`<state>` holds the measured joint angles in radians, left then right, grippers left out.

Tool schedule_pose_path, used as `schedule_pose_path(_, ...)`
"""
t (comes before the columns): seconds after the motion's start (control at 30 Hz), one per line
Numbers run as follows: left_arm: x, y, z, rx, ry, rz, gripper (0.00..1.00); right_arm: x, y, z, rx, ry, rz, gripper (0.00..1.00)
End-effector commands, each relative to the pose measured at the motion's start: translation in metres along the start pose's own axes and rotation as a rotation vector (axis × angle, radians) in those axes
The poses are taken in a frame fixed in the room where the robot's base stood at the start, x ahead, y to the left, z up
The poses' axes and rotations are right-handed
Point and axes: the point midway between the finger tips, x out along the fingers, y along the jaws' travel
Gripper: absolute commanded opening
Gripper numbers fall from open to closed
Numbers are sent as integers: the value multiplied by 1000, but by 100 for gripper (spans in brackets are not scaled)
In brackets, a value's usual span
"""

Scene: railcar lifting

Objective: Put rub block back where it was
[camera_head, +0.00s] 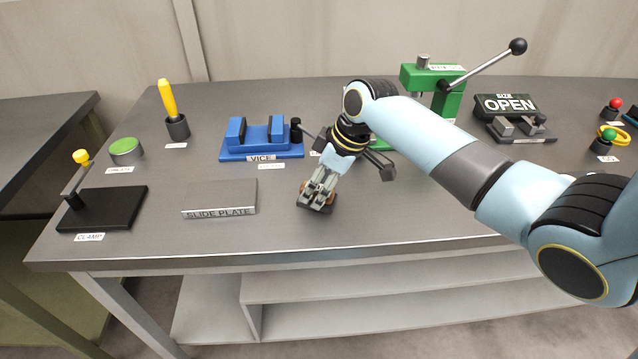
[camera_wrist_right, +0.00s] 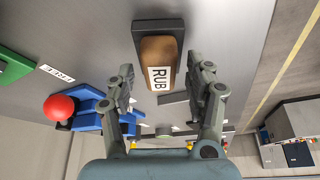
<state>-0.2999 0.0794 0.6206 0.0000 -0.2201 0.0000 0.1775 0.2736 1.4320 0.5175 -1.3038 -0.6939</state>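The rub block (camera_wrist_right: 158,62) is brown with a white label reading RUB. It shows in the right wrist view, seemingly lying on a dark base (camera_wrist_right: 158,26). My right gripper (camera_wrist_right: 164,78) is open, with a finger on each side of the block and a visible gap to each. In the head view, my right gripper (camera_head: 317,198) points down at the table near its front middle, and only brown bits of the block show around the fingers. My left gripper is in neither view.
The grey table (camera_head: 270,230) holds a slide plate (camera_head: 220,195) left of my right gripper and a blue vice (camera_head: 262,140) behind it. A green press (camera_head: 450,95) stands behind my right arm. A clamp (camera_head: 105,208) is at far left. Bare table lies along the front edge.

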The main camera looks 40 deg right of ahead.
Motion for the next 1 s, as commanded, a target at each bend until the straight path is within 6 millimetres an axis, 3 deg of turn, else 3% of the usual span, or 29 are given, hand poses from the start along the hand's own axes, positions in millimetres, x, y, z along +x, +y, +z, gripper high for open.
schedule_pose_path(0.37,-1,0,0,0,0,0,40,-9,1,-1,0,0,2,56)
schedule_pose_path(0.8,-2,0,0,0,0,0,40,-100,2,-1,-3,0,4,56)
schedule_pose_path(1.0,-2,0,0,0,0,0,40,-120,1,-1,-1,1,1,56)
